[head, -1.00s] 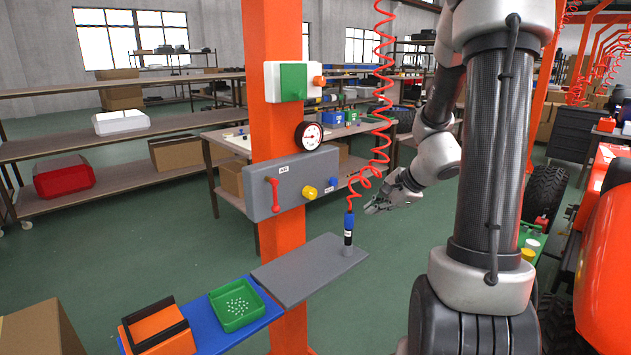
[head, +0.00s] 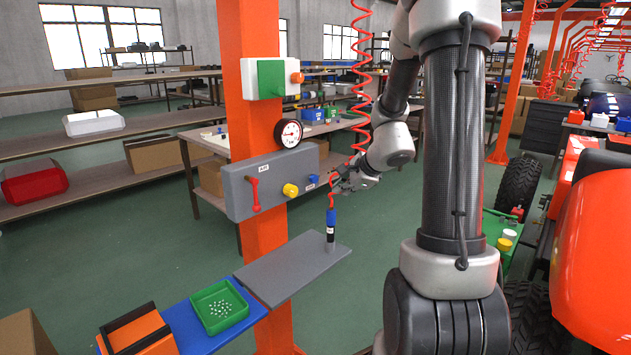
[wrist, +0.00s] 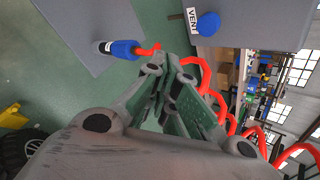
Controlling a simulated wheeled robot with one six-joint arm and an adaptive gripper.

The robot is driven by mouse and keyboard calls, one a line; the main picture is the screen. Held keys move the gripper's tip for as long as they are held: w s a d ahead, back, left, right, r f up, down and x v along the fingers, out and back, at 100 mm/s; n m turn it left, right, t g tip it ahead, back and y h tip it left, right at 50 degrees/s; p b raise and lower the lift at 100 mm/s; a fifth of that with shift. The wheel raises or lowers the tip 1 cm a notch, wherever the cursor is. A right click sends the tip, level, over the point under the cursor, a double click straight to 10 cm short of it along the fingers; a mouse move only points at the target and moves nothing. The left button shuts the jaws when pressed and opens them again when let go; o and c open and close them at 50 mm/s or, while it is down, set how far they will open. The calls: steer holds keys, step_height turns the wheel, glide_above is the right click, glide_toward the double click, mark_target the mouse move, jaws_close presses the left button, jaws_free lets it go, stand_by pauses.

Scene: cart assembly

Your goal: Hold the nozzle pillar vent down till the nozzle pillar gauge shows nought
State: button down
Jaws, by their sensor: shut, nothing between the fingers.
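The nozzle pillar (head: 255,180) is an orange post bearing a grey panel (head: 228,190). The vent is a blue button (head: 313,181) at the panel's right end; in the wrist view it shows as a blue knob (wrist: 208,24) beside a VENT label. The round gauge (head: 289,134) has a white face and sits above the panel; its needle is too small to read surely. My gripper (head: 341,184) is shut and empty, just right of the vent. In the wrist view its fingertips (wrist: 172,63) are below and left of the vent, apparently apart from it.
A red coiled hose (head: 361,60) hangs close by my gripper, running to the blue and black nozzle (head: 331,228) upright on a grey shelf (head: 290,268). The panel also has a red lever (head: 254,194) and a yellow knob (head: 290,190). An orange vehicle (head: 580,230) stands at right.

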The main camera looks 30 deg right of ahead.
steer(key=shift+w+a, duration=0.3)
steer(key=shift+w, duration=0.55)
steer(key=shift+w+a, duration=0.3)
steer(key=shift+w, duration=0.6)
steer(key=shift+w+a, duration=0.3)
steer(key=shift+w, duration=0.55)
steer(key=shift+w+a, duration=0.2)
steer(key=shift+w, duration=0.2)
steer(key=shift+w+a, duration=0.15)
steer(key=shift+w, duration=0.3)
stand_by(0.5)
steer(key=shift+s+d, duration=0.3)
steer(key=shift+s, duration=0.6)
steer(key=shift+s, duration=0.1)
steer(key=s, duration=0.1)
steer(key=s+d, duration=0.1)
steer(key=s, duration=0.2)
steer(key=shift+s+d, duration=0.25)
steer(key=shift+d, duration=0.1)
